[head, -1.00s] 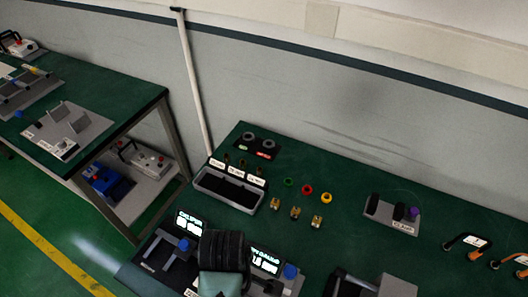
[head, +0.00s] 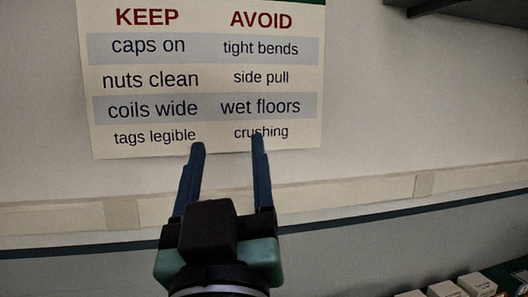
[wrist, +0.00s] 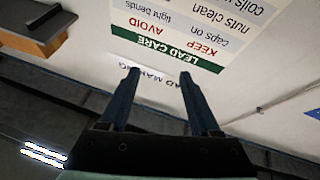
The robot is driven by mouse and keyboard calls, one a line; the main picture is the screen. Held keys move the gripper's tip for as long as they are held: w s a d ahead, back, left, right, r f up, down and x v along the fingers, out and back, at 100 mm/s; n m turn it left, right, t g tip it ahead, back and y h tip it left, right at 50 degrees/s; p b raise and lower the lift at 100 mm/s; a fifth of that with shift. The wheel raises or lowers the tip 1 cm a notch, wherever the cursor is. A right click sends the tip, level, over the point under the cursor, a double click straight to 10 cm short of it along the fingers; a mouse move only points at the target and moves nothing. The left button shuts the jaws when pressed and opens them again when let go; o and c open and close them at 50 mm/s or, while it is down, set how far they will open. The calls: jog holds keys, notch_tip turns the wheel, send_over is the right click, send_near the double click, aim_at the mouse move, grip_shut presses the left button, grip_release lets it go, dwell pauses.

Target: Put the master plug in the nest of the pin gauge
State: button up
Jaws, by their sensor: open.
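My gripper (head: 228,146) is raised in front of the wall in the head view, its two dark blue fingers apart and nothing between them. It also shows in the wrist view (wrist: 158,74), open and empty, with the wall sign beyond the fingertips. The master plug and the pin gauge with its nest are not in either current view.
A wall sign (head: 205,78) with KEEP and AVOID columns hangs behind the gripper; it also shows upside down in the wrist view (wrist: 190,28). A dark shelf (head: 450,5) juts out at top right. Several small white boxes (head: 445,289) stand at lower right.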

jog(key=s+d+r+m+t+h, duration=0.2)
jog(key=s+d+r+m+t, duration=0.1)
jog(key=s+r, duration=0.4)
jog(key=shift+d+r+t, duration=0.5)
jog(key=shift+d+r, duration=0.1)
jog(key=shift+r, duration=0.3)
